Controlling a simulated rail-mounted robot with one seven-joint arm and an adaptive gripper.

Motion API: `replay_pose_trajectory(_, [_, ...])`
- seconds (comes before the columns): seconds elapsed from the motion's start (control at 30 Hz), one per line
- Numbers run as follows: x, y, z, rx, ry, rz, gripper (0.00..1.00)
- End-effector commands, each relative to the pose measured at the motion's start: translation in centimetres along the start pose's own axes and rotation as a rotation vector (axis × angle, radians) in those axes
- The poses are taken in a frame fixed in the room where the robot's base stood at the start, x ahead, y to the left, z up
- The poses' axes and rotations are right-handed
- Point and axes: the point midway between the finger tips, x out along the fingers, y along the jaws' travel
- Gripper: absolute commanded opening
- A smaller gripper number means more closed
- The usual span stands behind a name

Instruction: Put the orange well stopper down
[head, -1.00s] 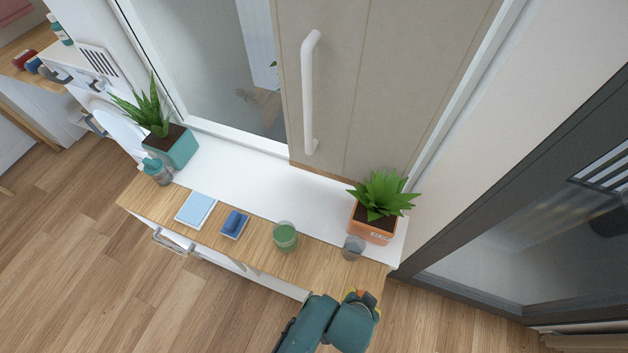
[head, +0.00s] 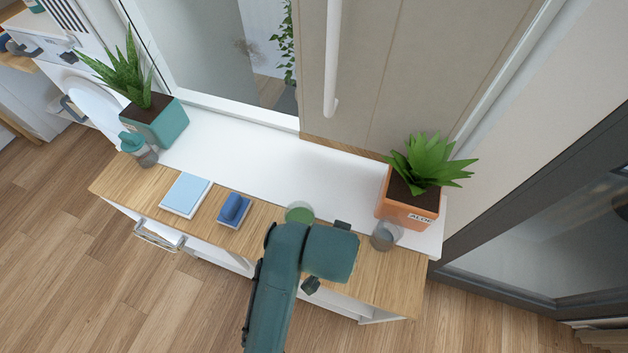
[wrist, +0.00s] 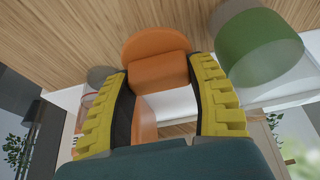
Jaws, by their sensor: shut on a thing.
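The orange well stopper (wrist: 156,46) shows in the wrist view between the two yellow-padded fingers of my gripper (wrist: 163,85). My gripper is shut on it and holds it with its rounded face toward the wood counter top (wrist: 60,30). In the head view my gripper (head: 330,253) is above the right part of the wooden counter (head: 385,280). The stopper is hidden behind it there. I cannot tell whether the stopper touches the counter.
A green cup (head: 299,213) and a grey cup (head: 385,235) stand close on either side of my gripper. An orange pot (head: 405,207) with a plant is behind the grey cup.

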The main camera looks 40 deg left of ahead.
Motion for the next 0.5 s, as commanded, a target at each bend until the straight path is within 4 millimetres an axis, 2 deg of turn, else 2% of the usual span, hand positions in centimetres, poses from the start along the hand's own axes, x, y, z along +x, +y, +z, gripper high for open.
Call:
replay_pose_trajectory(0.13, [0.4, 0.0, -1.4, 0.001, 0.0, 0.0, 0.17])
replay_pose_trajectory(0.5, [4.1, 0.1, -10.3, 0.001, 0.0, 0.0, 0.17])
